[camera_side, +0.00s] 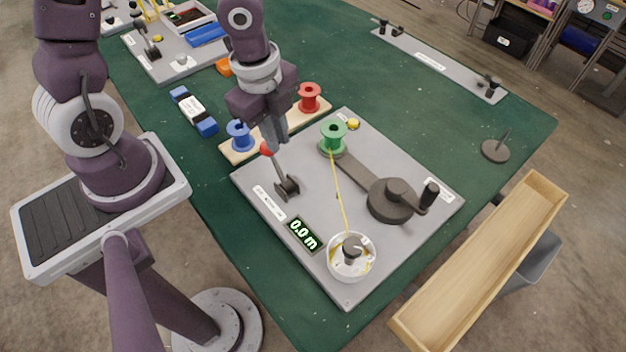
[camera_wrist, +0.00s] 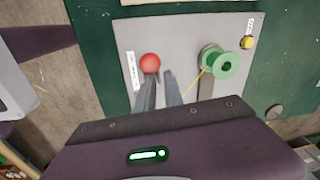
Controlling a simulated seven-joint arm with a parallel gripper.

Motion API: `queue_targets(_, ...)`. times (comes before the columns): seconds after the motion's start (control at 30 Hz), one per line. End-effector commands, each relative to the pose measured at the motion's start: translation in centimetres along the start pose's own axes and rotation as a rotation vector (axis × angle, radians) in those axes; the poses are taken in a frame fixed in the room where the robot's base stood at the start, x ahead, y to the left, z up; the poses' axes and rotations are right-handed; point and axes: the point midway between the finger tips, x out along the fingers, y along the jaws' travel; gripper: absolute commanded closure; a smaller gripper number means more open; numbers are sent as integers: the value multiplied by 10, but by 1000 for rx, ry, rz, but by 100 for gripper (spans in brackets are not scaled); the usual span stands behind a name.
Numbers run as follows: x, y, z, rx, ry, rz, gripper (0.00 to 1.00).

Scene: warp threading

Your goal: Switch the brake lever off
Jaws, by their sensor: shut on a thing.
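The brake lever (camera_side: 281,178) has a dark shaft rising from a black pivot on the grey plate (camera_side: 330,290), tilted to the left, with a red ball knob (camera_side: 267,148) on top. My gripper (camera_side: 274,142) points down at the knob, its fingers shut on the lever close to the top. In the wrist view the red knob (camera_wrist: 150,63) shows at the tip of the left finger of my gripper (camera_wrist: 160,76). The exact contact is partly hidden by the fingers. A small display (camera_side: 304,235) in front of the lever reads 0.0 m.
A green spool (camera_side: 333,136) feeds yellow thread to a white bowl (camera_side: 352,262). A crank (camera_side: 395,200) stands right of it. Blue (camera_side: 240,137) and red (camera_side: 310,98) spools stand on a wooden strip behind. A wooden tray (camera_side: 480,265) is at the right.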

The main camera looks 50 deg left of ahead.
Motion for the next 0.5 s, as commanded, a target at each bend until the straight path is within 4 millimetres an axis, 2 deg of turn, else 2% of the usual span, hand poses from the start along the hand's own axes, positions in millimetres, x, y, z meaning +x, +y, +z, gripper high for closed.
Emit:
queue_targets(0.03,6,9,21,-26,-40,43,100)
queue_targets(0.5,7,8,24,-23,-39,43,100)
